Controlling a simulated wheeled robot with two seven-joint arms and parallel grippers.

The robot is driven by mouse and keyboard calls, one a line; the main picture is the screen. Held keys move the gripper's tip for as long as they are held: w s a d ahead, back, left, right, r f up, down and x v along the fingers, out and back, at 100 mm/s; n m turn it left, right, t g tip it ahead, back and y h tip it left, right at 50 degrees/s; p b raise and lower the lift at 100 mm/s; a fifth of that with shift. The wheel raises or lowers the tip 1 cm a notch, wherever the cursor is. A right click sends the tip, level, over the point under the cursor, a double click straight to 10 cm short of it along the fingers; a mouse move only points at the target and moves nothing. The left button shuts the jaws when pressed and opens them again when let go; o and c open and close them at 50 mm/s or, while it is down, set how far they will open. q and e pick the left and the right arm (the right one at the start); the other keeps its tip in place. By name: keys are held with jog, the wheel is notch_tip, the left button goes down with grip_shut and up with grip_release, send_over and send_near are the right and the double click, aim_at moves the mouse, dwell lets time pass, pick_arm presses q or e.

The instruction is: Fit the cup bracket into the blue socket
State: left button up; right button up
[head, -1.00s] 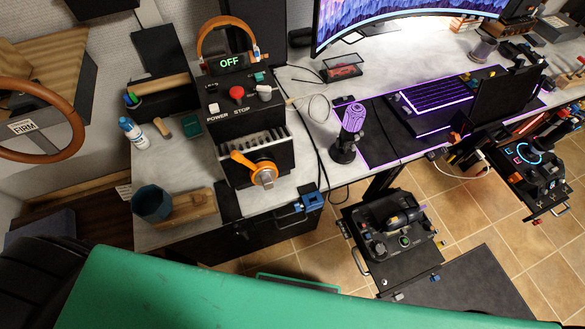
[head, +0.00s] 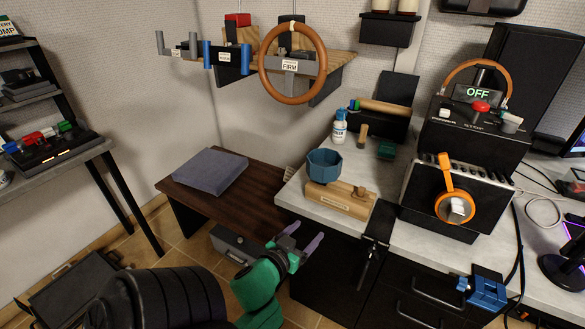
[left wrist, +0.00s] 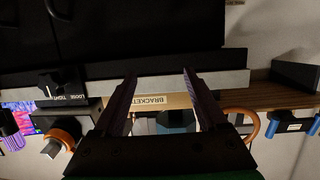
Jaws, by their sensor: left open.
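The blue faceted cup (head: 324,163) stands at the back left end of a wooden block (head: 340,200) on the left end of the grey worktop. The block's label reads BRACKET in the left wrist view (left wrist: 150,101), where the cup (left wrist: 177,123) also shows. A blue fixture (head: 487,291), seemingly the socket, is on the worktop's front edge at lower right; its opening is unclear. My left gripper (head: 304,235) is open and empty, in front of the worktop's left end, apart from the block. Its fingers (left wrist: 158,75) show in the left wrist view. My right gripper is not in view.
A black box with an orange lever (head: 450,195) stands right of the block. A white bottle (head: 339,127) and green block (head: 387,149) stand behind. An orange steering wheel (head: 292,62) hangs above. A low brown table (head: 240,205) stands left.

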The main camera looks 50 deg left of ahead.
aim_at(323, 177)
pick_arm(q)
notch_tip(323, 177, up, 9)
jog(key=s+t+y+b, duration=0.1)
jog(key=s+t+b, duration=0.2)
jog(key=b, duration=0.1)
jog(key=shift+n, duration=0.3)
jog(key=x, duration=1)
jog(key=a+x, duration=0.1)
jog(key=x, duration=0.4)
jog(key=shift+r, duration=0.2)
jog(key=shift+s, duration=0.1)
jog(key=shift+c, duration=0.9)
grip_shut()
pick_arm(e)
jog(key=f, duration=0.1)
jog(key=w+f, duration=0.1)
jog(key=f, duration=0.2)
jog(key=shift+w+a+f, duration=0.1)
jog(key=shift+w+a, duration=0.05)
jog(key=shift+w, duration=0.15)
